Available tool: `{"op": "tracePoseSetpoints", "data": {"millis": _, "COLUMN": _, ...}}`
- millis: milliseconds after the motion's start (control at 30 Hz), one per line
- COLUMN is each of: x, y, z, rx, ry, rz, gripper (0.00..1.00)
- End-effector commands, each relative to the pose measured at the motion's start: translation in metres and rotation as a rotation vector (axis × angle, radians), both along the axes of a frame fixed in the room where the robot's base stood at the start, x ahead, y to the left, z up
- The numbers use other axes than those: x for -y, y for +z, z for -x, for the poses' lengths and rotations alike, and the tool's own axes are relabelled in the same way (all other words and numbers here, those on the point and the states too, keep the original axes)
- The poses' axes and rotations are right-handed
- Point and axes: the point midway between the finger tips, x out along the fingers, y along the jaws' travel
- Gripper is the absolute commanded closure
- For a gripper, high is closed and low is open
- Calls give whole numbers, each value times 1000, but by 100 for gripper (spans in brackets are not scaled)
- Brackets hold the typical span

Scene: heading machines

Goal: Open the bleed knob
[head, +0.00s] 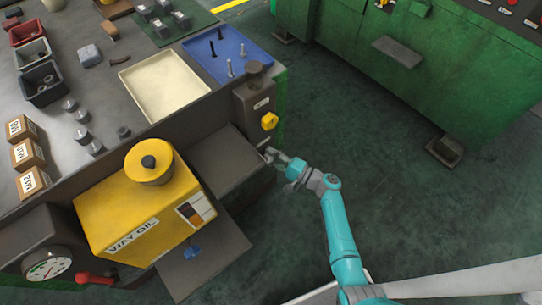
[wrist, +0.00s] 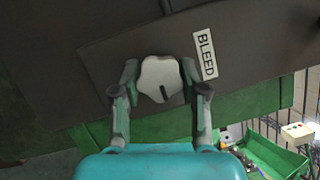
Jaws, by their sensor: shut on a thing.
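The bleed knob (wrist: 161,78) is a pale, lobed knob with a dark mark on its lower right part, in the middle of the wrist view. It sits on a dark plate beside a white label reading BLEED (wrist: 206,55). My gripper (wrist: 163,88) has one finger on each side of the knob and is shut on it. In the head view my gripper (head: 280,163) is at the right end of the dark bench unit, below the yellow knob (head: 269,121). The bleed knob is hard to make out there.
A yellow WAY OIL tank (head: 140,210) stands left of my gripper. A dark grey panel (head: 218,160) lies between them. A blue tray (head: 218,48) with bolts is above on the bench. The green floor (head: 400,190) to the right is clear up to a green machine (head: 400,60).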

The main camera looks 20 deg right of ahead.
Motion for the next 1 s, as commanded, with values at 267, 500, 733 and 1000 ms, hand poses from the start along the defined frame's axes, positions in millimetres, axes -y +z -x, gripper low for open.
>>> {"op": "tracePoseSetpoints", "data": {"millis": 267, "x": 0, "y": -1, "z": 0, "rx": -4, "ry": -2, "rz": -5, "gripper": 92}}
{"op": "tracePoseSetpoints", "data": {"millis": 500, "x": 0, "y": -1, "z": 0, "rx": -4, "ry": -2, "rz": -5, "gripper": 32}}
{"op": "tracePoseSetpoints", "data": {"millis": 733, "x": 0, "y": 0, "z": 0, "rx": -3, "ry": -1, "rz": -4, "gripper": 31}}
{"op": "tracePoseSetpoints", "data": {"millis": 1000, "x": 10, "y": -2, "z": 11, "rx": -3, "ry": -4, "rz": -5, "gripper": 31}}
